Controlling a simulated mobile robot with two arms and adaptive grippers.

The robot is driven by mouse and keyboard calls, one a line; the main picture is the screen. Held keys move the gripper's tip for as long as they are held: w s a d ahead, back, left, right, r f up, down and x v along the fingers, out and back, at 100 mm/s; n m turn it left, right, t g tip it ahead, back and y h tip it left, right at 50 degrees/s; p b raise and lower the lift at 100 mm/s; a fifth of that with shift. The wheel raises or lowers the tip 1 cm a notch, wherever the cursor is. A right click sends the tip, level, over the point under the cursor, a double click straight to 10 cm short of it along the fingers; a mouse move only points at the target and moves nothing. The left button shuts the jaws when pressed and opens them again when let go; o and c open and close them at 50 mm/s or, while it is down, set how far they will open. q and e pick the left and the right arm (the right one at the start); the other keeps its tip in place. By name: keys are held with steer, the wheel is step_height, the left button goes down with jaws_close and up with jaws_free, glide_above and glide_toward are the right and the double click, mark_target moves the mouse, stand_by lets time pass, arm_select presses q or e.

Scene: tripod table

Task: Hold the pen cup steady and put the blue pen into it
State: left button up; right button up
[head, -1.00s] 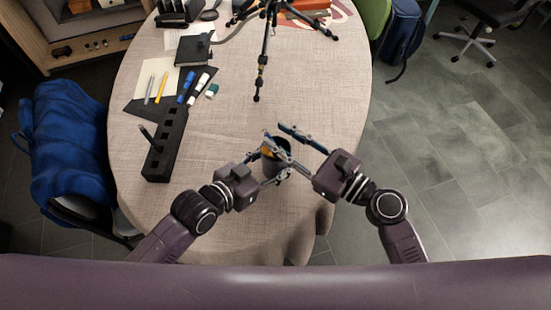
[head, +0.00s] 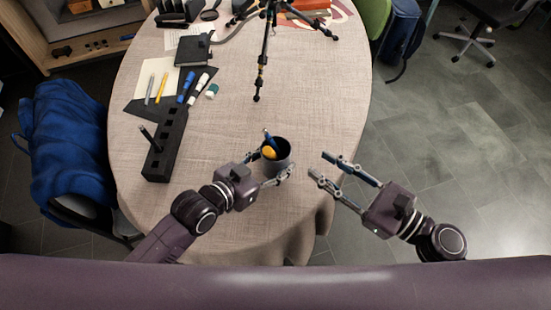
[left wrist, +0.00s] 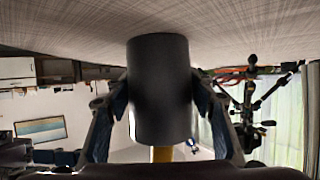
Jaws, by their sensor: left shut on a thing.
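The dark pen cup (head: 282,160) stands upright near the front of the table. My left gripper (head: 270,165) is shut around it, one finger on each side. The left wrist view, upside down, also shows the cup (left wrist: 160,88) between both fingers. The blue pen (head: 267,137) is in the cup, leaning against the rim with its upper end sticking out; its lower end is hidden. A yellow-orange item (head: 269,152) is also in the cup. My right gripper (head: 320,164) is open and empty, to the right of the cup and apart from it.
A black slotted holder (head: 165,150) with a dark pen in it stands at the left. Behind it lie pens and markers (head: 186,86) on dark and pale sheets. A small tripod (head: 264,55) stands at the back. The table between cup and tripod is clear.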

arm_select(q)
steer(key=o, duration=1.4)
steer(key=shift+c, duration=0.2)
steer(key=v, duration=1.2)
steer(key=shift+a, duration=0.1)
